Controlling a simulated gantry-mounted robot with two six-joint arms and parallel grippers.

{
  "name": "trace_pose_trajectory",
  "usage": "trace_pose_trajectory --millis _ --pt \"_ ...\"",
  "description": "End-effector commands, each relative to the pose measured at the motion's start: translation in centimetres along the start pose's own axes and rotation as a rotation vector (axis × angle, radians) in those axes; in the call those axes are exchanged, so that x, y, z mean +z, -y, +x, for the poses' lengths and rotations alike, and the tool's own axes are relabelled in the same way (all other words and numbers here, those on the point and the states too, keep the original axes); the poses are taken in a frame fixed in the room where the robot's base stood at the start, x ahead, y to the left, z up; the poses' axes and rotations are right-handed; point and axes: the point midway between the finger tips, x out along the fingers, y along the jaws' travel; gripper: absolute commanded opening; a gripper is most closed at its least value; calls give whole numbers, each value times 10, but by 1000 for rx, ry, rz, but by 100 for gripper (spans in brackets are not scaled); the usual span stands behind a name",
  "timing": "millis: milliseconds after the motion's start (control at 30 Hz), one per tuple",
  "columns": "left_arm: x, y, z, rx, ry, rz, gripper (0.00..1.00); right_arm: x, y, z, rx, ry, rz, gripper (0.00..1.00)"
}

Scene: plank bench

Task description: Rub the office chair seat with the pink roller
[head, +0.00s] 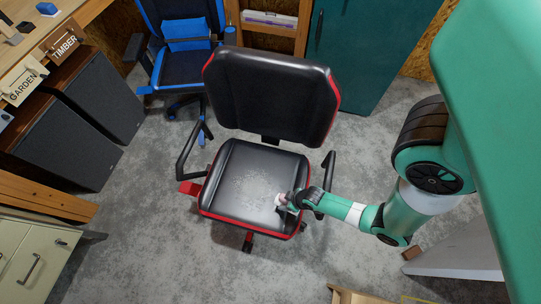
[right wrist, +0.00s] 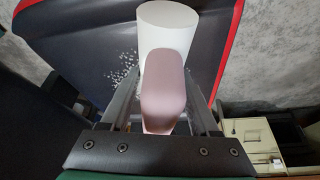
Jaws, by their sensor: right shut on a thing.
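The office chair (head: 270,95) has a black back with red edging. Its black seat (head: 230,195), also red-edged, has a patch of pale specks in the middle. My right gripper (head: 291,201) is over the seat's right part, shut on the roller (head: 281,202). In the right wrist view the roller's pink handle (right wrist: 165,95) sits between the fingers, and its white head (right wrist: 168,28) points away over the dark, red-edged seat. Whether the white head touches the seat I cannot tell. Pale specks show left of the head there. My left gripper is not in view.
The chair's armrests (head: 190,150) stand on both sides of the seat. A blue-and-black chair (head: 185,65) is behind it. Dark panels (head: 65,150) and a cream drawer cabinet (head: 35,255) are at left. A teal cabinet (head: 365,50) stands behind.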

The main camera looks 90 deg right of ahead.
Motion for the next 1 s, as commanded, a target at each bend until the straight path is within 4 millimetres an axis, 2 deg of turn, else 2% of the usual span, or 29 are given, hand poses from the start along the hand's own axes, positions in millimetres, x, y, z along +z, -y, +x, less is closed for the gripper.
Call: trace_pose_trajectory --millis 167,367,467,567,600,700,800,900,1000 --pt "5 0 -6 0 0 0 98 -6 4 25 -16 -5 -40 17" --pt "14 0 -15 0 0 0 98 -40 11 55 -37 -9 -92 17" --pt "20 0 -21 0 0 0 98 -69 17 70 -49 -11 -121 17" --pt "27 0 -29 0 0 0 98 -107 26 85 -61 -13 -152 17" --pt "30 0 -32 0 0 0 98 -125 31 90 -66 -13 -163 17" --pt "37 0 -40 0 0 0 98 -172 44 96 -76 -13 -188 17" --pt "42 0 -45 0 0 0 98 -210 54 96 -83 -9 -206 17" --pt "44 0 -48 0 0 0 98 -237 62 92 -88 -7 -217 17" --pt "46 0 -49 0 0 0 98 -250 66 90 -91 -4 -225 17"
